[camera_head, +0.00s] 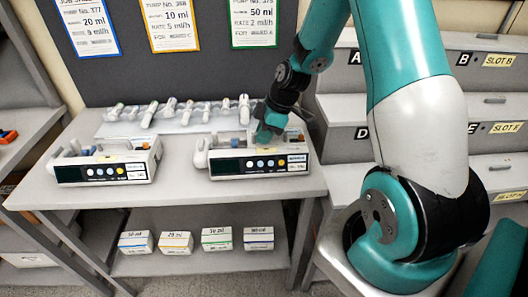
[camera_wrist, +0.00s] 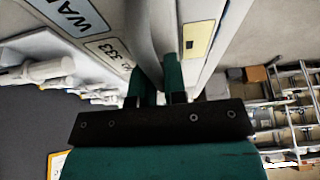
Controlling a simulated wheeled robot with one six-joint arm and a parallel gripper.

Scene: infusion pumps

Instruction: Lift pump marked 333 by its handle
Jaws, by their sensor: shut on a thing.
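The pump marked 333 (camera_head: 230,165) is the right one of two white pumps on the grey table, with a dark display and a row of buttons on its front. Its 333 label (camera_wrist: 111,50) shows in the wrist view. My gripper (camera_head: 270,132) comes down on its top from behind. In the wrist view the green fingers of my gripper (camera_wrist: 153,76) are shut on either side of the pump's grey handle (camera_wrist: 146,40). The pump looks level and at the tabletop; I cannot tell whether its underside touches it.
A second white pump (camera_head: 100,173) stands at the table's left. Several syringes (camera_head: 180,112) lie on a rack along the back. Boxes (camera_head: 175,242) stand on the lower shelf. Grey stepped shelves with slot labels (camera_head: 500,128) are at the right. The table front (camera_head: 180,190) is clear.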

